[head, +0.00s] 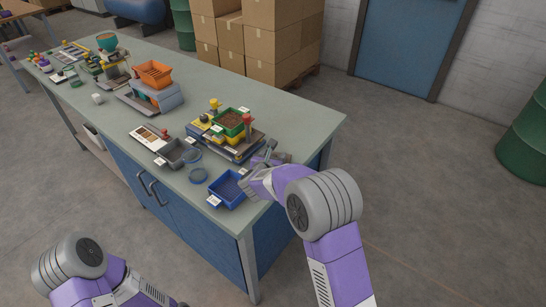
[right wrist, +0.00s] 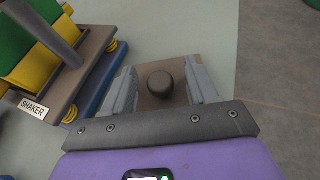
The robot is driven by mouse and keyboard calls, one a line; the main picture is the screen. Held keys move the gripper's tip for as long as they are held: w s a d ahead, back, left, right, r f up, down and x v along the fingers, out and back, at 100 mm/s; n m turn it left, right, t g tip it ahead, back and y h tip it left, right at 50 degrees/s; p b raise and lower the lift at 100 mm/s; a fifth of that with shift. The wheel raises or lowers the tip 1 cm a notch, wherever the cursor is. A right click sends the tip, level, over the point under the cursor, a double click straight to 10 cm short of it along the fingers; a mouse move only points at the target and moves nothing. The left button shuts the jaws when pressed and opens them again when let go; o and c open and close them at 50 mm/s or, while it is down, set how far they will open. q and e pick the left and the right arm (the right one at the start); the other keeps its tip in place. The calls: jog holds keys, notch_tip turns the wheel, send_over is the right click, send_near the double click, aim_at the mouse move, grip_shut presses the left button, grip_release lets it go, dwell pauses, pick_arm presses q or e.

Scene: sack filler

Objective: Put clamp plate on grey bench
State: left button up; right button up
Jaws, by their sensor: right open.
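In the right wrist view, a flat brown square plate with a dark round knob (right wrist: 160,85), which looks like the clamp plate (right wrist: 152,102), lies between the fingers of my right gripper (right wrist: 163,92). The gripper is open, one finger on each side of the knob. I cannot tell whether the fingers touch the plate or what it rests on. In the head view my right gripper (head: 268,158) is at the right edge of the grey bench (head: 292,118), beside the shaker, and the plate is mostly hidden. My left arm shows at the lower left, its gripper out of frame.
The shaker (right wrist: 85,85), with yellow and green parts, stands close left of my right gripper. A blue tray (head: 226,190) and grey tray (head: 176,155) stand near the front edge. An orange hopper (head: 153,73) is farther left. Bare floor lies right of the bench.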

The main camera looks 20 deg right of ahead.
jog(key=shift+r, duration=0.1)
jog(key=shift+s+a+r, duration=0.15)
jog(key=shift+s, duration=0.05)
jog(key=p+v, duration=0.1)
jog(key=v, duration=1)
jog(key=shift+s+r+p, duration=0.1)
jog(key=shift+s+p, duration=0.15)
jog(key=shift+p, duration=0.05)
